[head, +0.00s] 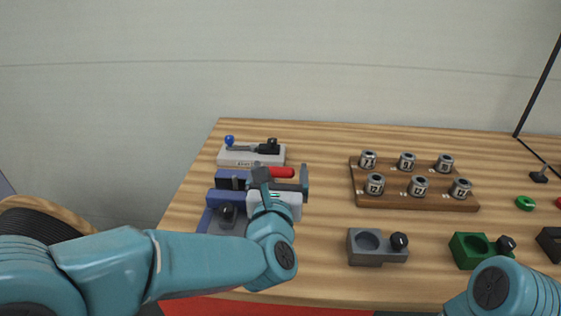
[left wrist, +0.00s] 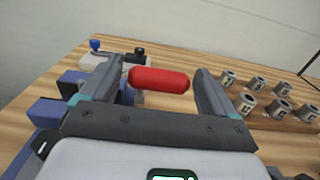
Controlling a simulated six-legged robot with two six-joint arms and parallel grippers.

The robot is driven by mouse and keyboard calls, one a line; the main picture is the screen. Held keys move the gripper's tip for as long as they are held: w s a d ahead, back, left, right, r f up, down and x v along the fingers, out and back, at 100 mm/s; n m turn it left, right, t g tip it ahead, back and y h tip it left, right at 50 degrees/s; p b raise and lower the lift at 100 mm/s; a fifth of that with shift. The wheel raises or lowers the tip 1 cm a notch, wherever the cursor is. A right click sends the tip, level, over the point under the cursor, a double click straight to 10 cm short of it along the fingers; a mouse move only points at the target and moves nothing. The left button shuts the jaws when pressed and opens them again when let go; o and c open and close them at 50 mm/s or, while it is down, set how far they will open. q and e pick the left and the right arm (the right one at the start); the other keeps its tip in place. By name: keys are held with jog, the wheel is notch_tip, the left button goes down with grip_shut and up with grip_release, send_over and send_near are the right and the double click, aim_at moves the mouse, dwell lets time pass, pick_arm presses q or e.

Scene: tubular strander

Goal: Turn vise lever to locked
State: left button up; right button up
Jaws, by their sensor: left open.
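The blue vise (head: 214,204) stands at the left of the wooden table, partly hidden behind my left gripper. Its lever has a red handle (head: 281,172) that points to the right in the head view. My left gripper (head: 282,180) is open at the vise.
A grey fixture with a blue knob (head: 229,141) stands behind the vise. A wooden rack (head: 415,203) with several numbered metal collets is to the right. A grey block (head: 366,257) and a green block (head: 466,258) stand in front. Bare table lies between vise and rack.

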pick_arm(q)
jog(key=shift+w, duration=1.2)
jog(key=shift+c, duration=0.3)
jog(key=c, duration=1.4)
jog(key=s+f+t+b, duration=0.1)
jog(key=f+b, duration=0.1)
jog(key=b, duration=0.8)
jog(key=s+f+t+b, duration=0.1)
jog(key=s+f+b, duration=0.1)
jog(key=b, duration=0.9)
jog(key=shift+s+f+t, duration=0.1)
jog(key=shift+s+t, duration=0.15)
jog(key=shift+t, duration=0.15)
jog(key=shift+o, duration=0.2)
jog(key=shift+s+d+b, duration=0.1)
jog(key=shift+s+b, duration=0.1)
jog(key=shift+b, duration=0.4)
